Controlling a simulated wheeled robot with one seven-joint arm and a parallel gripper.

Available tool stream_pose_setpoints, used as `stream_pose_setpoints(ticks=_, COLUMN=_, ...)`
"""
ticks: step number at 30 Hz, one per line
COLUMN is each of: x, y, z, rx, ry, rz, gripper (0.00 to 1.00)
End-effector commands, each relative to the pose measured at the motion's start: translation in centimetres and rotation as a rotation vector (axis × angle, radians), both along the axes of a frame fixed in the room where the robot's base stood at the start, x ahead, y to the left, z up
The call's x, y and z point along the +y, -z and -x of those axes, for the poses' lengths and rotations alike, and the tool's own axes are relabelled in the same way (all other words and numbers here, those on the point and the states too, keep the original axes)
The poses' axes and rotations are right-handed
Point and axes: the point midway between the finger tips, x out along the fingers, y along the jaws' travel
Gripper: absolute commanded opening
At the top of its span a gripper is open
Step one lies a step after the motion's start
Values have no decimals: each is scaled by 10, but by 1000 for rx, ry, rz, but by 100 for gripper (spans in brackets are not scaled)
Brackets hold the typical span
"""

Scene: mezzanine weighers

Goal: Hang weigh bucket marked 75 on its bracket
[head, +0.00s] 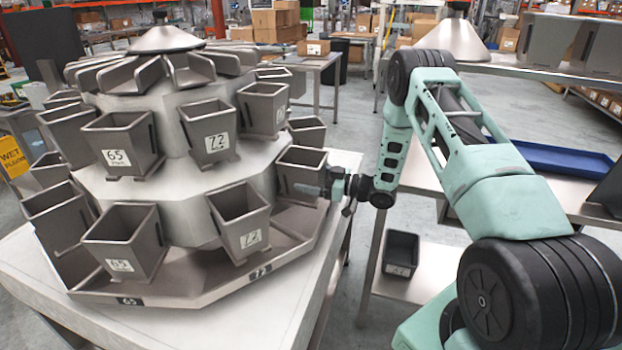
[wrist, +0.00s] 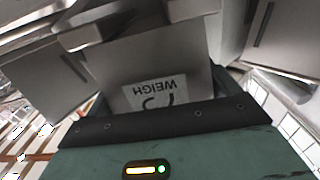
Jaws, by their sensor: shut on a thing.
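A grey weigh bucket (head: 298,172) is at the right side of the weigher's lower ring, upright with its open top up. My gripper (head: 326,188) is shut on it from the right. In the wrist view this bucket (wrist: 135,62) fills the middle, with a white label reading WEIGH upside down. Its number is partly hidden by my gripper (wrist: 150,122), so I cannot read it whole. Its bracket is hidden behind it, and I cannot tell whether the bucket is seated or just held close to the weigher (head: 175,191).
Buckets marked 72 (head: 241,222) and 65 (head: 122,240) hang left of the held bucket. Another bucket (head: 307,133) is just above it. A dark bin (head: 401,252) stands on a low shelf, and a blue tray (head: 562,158) lies on the right bench. Floor shows between the tables.

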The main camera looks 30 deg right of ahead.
Motion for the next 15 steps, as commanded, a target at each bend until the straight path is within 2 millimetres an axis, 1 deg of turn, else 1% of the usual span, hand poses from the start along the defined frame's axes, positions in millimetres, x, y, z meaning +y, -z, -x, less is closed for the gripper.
stream_pose_setpoints(ticks=2, x=0, y=1, z=-1, rx=-3, ry=0, rz=-1, gripper=47)
stream_pose_setpoints(ticks=3, x=0, y=0, z=-1, rx=-4, ry=0, rz=0, gripper=97)
stream_pose_setpoints(ticks=4, x=0, y=0, z=0, rx=-3, ry=0, rz=-1, gripper=100)
stream_pose_setpoints(ticks=11, x=-1, y=2, z=1, rx=1, ry=0, rz=0, gripper=100)
stream_pose_setpoints(ticks=15, x=-8, y=3, z=9, rx=2, ry=1, rz=0, gripper=100)
